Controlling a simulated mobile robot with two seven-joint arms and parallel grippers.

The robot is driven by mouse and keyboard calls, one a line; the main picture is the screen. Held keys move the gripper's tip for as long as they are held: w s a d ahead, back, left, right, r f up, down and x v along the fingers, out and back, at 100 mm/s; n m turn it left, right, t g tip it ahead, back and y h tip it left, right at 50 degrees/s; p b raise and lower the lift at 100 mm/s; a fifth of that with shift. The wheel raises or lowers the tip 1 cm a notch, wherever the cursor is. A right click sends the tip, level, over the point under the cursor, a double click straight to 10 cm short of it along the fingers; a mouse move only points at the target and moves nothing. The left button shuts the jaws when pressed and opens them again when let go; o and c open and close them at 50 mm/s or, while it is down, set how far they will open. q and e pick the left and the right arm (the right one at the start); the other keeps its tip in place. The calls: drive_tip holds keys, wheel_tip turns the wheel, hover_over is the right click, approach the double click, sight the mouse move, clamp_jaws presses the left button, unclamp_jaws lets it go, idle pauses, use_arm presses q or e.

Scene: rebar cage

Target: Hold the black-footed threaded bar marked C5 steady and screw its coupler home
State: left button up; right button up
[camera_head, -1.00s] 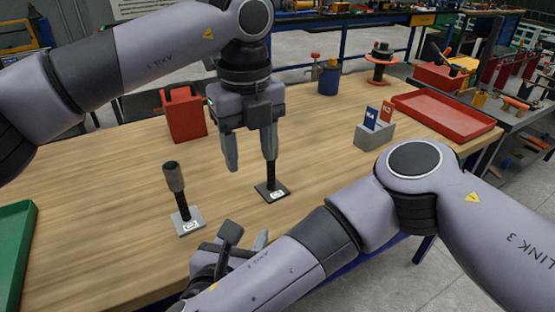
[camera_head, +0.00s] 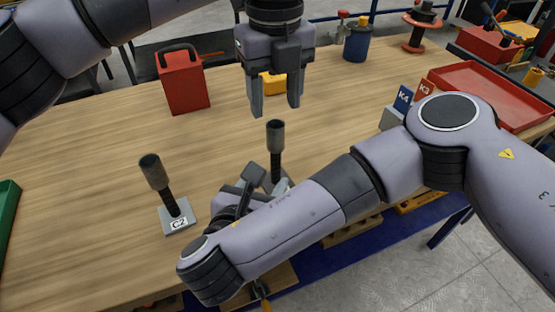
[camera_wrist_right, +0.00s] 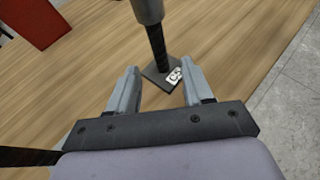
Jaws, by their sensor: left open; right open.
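The bar with the dark foot stands upright, with a grey coupler (camera_head: 276,136) on its top and black thread (camera_head: 275,167) below. In the right wrist view its dark foot (camera_wrist_right: 161,82) has a white label, too small to read surely. My left gripper (camera_head: 274,108) is open and empty, pointing down just above the coupler. My right gripper (camera_head: 258,180) is open, low at the bar's near side, partly hidden by its own arm. In the right wrist view the bar (camera_wrist_right: 157,45) stands beyond and between the open fingers (camera_wrist_right: 160,74), apart from them.
A second coupler-topped bar (camera_head: 158,182) on a pale foot marked C2 (camera_head: 179,216) stands to the left. A red can (camera_head: 183,82) and a yellow item (camera_head: 273,84) are behind. A red tray (camera_head: 500,95) and signs K4 (camera_head: 403,97) and K3 (camera_head: 427,90) are at right.

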sight(275, 171)
drive_tip(key=shift+x, duration=3.6)
clamp_jaws()
